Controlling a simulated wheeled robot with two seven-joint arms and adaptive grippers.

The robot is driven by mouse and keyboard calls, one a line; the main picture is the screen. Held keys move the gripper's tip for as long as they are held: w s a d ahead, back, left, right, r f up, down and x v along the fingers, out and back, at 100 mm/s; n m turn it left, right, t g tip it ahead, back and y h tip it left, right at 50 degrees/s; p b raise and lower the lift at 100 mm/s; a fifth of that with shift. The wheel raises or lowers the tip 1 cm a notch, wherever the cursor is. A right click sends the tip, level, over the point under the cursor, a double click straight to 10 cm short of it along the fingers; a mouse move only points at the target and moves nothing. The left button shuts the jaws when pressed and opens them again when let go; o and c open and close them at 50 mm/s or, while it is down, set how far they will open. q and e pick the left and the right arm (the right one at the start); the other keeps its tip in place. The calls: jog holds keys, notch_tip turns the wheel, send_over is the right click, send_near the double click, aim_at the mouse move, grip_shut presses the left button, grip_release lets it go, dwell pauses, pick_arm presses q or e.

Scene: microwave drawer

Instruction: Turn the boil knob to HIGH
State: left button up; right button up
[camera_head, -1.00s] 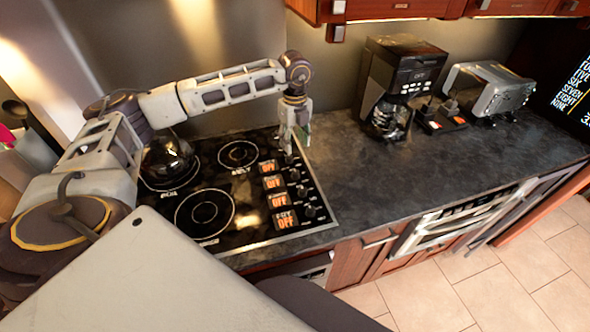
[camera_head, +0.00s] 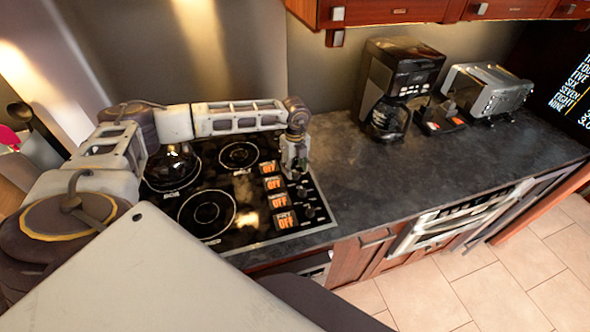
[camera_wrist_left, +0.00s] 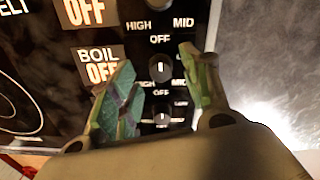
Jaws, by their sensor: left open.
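The boil knob (camera_wrist_left: 160,68) is a small black dial with a white mark pointing up at OFF; HIGH is printed at its left and MID at its right. The BOIL display (camera_wrist_left: 102,66) beside it reads OFF. My left gripper (camera_wrist_left: 157,57) is open, its green-tipped fingers to either side of the boil knob in the wrist view. I cannot tell whether they touch it. In the head view my left gripper (camera_head: 294,172) points down over the upper part of the knob column and hides the knob beneath. My right gripper is not in view.
Another knob (camera_wrist_left: 162,118) sits just below the boil knob, close to the fingers. A dark glass pot (camera_head: 172,165) stands on the cooktop (camera_head: 240,200) under my left arm. A coffee maker (camera_head: 398,85) and toaster (camera_head: 488,88) stand further right. The counter (camera_head: 385,175) between is clear.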

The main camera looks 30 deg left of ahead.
pick_arm(q)
notch_tip(320, 180, down, 2)
jog(key=shift+f, duration=0.2)
jog(key=c, duration=1)
